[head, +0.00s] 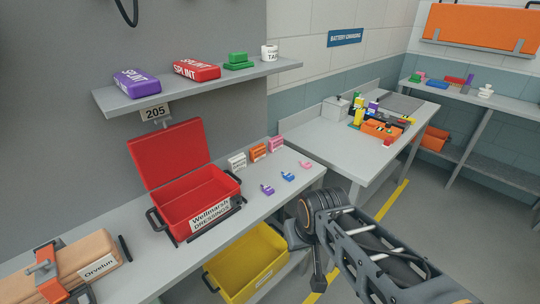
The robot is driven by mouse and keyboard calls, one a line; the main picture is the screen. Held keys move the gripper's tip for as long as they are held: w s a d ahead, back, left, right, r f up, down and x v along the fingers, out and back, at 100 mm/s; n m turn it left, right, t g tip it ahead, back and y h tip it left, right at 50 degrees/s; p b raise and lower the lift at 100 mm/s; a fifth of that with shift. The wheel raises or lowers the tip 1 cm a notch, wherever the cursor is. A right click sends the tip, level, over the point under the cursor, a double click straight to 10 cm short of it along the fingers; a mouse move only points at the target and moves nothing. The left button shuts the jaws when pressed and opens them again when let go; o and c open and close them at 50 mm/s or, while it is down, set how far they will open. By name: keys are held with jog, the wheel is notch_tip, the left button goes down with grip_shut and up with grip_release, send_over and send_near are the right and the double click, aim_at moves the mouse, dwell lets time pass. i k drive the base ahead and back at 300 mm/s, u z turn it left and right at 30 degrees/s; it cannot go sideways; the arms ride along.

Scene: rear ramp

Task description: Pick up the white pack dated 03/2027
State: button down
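A small white pack (237,161) stands upright on the grey bench, right of the open red case. Its print is too small to read, so I cannot make out a date. An orange pack (258,152) and a pink pack (276,145) stand beside it in a row to the right. My arm reaches in from the lower right. Its dark end (318,272) hangs in front of the bench edge, apart from the packs. The fingers cannot be made out clearly.
The open red case (205,199) stands left of the packs. Small purple (267,189), blue (288,177) and pink (305,165) items lie in front of them. A shelf (190,86) overhangs the bench. A yellow bin (247,262) sits below.

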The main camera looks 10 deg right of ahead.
aim_at(237, 163)
jog(key=k, duration=1.3)
jog(key=u, duration=0.6)
jog(key=i, duration=1.6)
jog(key=z, duration=0.5)
jog(key=i, duration=0.55)
jog(key=u, duration=0.1)
